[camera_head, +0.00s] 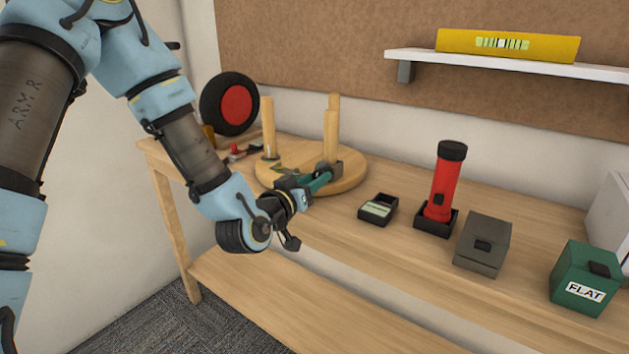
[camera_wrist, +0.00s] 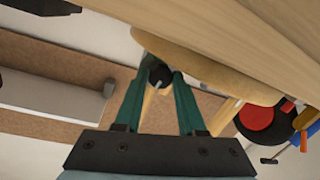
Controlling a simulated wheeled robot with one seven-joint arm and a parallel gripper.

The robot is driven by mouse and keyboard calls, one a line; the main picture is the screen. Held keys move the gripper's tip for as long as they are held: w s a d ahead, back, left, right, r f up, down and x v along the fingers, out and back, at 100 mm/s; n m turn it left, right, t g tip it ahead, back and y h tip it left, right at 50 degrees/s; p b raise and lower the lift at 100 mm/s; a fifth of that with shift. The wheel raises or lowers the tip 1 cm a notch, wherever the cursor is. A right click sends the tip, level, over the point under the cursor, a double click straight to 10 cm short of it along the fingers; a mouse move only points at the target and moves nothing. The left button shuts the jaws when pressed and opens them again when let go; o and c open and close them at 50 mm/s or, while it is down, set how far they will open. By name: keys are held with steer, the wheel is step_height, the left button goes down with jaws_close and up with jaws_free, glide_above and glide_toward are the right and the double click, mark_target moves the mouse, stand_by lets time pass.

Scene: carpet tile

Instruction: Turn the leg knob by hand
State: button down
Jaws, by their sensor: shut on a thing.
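A round wooden stool seat (camera_head: 352,177) lies on the workbench with its wooden legs pointing up. It also shows in the wrist view (camera_wrist: 205,68). One leg (camera_head: 330,135) stands right by my gripper (camera_head: 325,176), which reaches in low over the seat from the left. In the wrist view the green fingers of my gripper (camera_wrist: 158,78) are closed around a small dark knob (camera_wrist: 157,73) with a pale metal pin. In the head view the knob is mostly hidden by the fingers. Another leg (camera_head: 268,125) stands at the left of the seat.
On the workbench (camera_head: 340,235), right of the seat, stand a small dark box with a pale display (camera_head: 378,209), a red flashlight (camera_head: 444,185), a grey box (camera_head: 483,244) and a green box marked FLAT (camera_head: 585,278). A black wheel with red hub (camera_head: 236,105) stands behind left.

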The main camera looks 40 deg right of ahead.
stand_by(0.3)
steer(key=c, duration=0.5)
jaws_free()
steer(key=v, duration=0.5)
steer(key=shift+s+a+r, duration=0.1)
steer(key=shift+a+r, duration=0.05)
steer(key=shift+a, duration=0.2)
steer(key=shift+r+p, duration=0.15)
steer(key=shift+p, duration=0.3)
steer(key=shift+p+v, duration=2.55)
steer(key=shift+p, duration=2.2)
steer(key=shift+f, duration=0.3)
